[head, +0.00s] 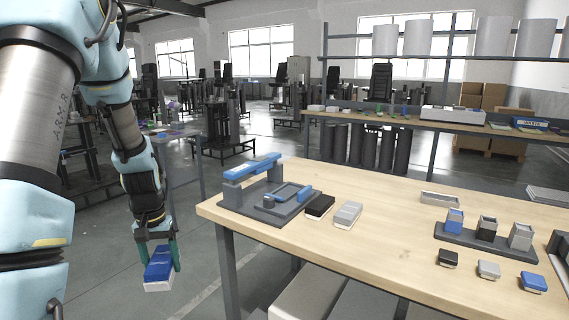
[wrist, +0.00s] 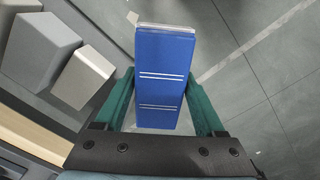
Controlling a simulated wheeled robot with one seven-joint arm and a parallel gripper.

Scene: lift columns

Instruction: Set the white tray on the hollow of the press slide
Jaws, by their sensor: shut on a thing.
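My gripper (head: 160,262) hangs off the near left end of the workbench, above the floor. It is shut on a block with a blue upper part (head: 158,265) and a white tray-like lower part (head: 158,286). The press (head: 252,167) stands on the bench's left end, with a blue bar on top. Its slide (head: 289,194) has a blue-edged frame; I cannot make out the hollow's depth.
A black block (head: 319,206) and a grey block (head: 348,214) sit right of the press. A pale shallow tray (head: 440,199) and a dark rack (head: 483,243) with three small boxes are farther right. Several small lidded pieces lie in front. The bench's front middle is clear.

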